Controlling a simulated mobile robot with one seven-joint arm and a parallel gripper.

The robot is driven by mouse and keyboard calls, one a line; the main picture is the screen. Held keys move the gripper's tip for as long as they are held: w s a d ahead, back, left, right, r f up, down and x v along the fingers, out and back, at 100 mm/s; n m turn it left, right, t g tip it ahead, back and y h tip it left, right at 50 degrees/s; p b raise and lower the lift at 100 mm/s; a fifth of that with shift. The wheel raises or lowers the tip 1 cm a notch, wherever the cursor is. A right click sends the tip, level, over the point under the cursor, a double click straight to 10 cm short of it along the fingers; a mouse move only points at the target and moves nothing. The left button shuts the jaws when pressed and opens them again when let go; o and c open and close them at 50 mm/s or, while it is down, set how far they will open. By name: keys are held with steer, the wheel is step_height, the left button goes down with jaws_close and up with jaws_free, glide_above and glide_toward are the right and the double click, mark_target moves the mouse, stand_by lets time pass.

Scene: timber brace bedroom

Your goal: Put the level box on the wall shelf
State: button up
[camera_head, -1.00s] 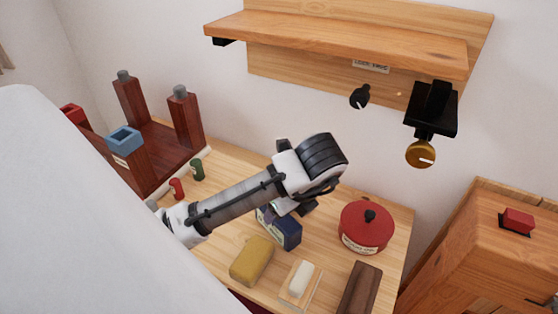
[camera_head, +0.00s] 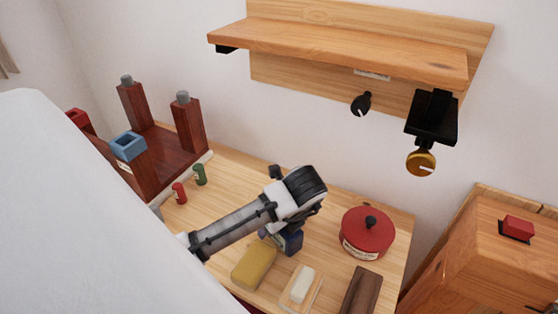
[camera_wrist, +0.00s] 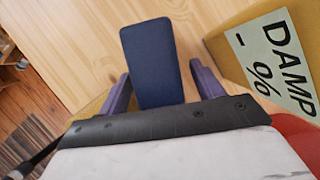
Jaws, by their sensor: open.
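A dark blue box, which looks to be the level box (camera_head: 293,242), stands on the wooden table, partly hidden behind my gripper. In the wrist view the dark blue box (camera_wrist: 148,55) lies between my two purple fingers, with its plain narrow face toward the camera. My gripper (camera_wrist: 161,82) is open around it, with a visible gap on the right; contact on the left is unclear. In the head view my gripper (camera_head: 282,236) is low over the table and its fingertips are mostly hidden. The wall shelf (camera_head: 345,50) is at the top, its board bare.
A yellow block (camera_head: 254,264) is close to the box; a yellow surface labelled "DAMP - %" (camera_wrist: 275,65) is beside my right finger. A red lidded pot (camera_head: 367,236), white block (camera_head: 302,285) and dark wooden block (camera_head: 359,292) are nearby. A black bracket (camera_head: 432,118) and knobs hang under the shelf.

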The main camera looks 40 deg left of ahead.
steer(key=shift+f, duration=0.25)
stand_by(0.4)
steer(key=c, duration=1.3)
steer(key=shift+r, duration=0.1)
step_height(320, 180, up, 20)
steer(key=shift+r, duration=0.2)
